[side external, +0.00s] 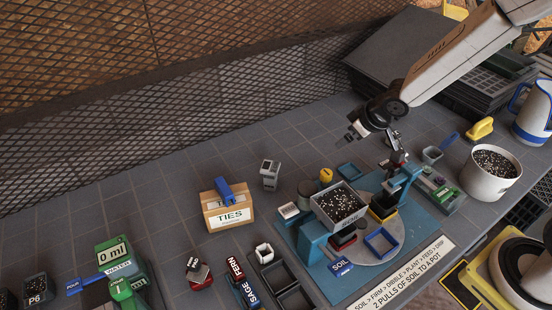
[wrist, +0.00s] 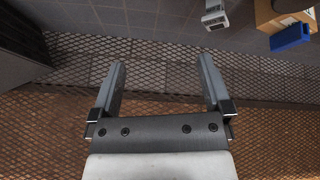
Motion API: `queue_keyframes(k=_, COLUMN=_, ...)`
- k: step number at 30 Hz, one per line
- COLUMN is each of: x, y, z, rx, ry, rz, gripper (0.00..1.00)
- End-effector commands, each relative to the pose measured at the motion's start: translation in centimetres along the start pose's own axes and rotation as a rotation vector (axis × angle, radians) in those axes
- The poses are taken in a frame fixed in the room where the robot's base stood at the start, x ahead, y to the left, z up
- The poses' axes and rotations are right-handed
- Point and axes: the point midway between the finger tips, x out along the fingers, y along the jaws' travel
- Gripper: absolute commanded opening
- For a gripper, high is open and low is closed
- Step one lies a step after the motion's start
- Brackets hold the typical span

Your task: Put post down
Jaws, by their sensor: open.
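My gripper (side external: 352,133) is raised above the back of the bench, near the mesh wall. In the wrist view my gripper (wrist: 160,90) has its two fingers wide apart with nothing between them. A small upright grey post-like piece (side external: 269,180) with a pale top stands on the bench, right of the TIES box. It also shows at the top of the wrist view (wrist: 214,16), apart from my fingers. No label names it, so I cannot tell for sure that it is the post.
The TIES box (side external: 229,217) holds a blue-handled piece (side external: 225,189). A blue soil station (side external: 312,242) with a full soil hopper (side external: 340,205) stands front right. A white soil bucket (side external: 491,173) is at the right. The bench behind the TIES box is clear.

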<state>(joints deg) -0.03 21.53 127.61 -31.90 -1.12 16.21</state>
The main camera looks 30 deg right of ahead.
Motion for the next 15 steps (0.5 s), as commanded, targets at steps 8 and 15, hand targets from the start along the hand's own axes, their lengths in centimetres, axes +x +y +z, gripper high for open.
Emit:
queue_keyframes(k=8, x=-6.5, y=-1.0, z=7.1, rx=0.17, ry=-0.199, rz=0.018, gripper=1.0)
queue_keyframes(k=15, x=-9.4, y=-2.8, z=11.1, rx=0.258, ry=-0.306, rz=-0.024, gripper=1.0)
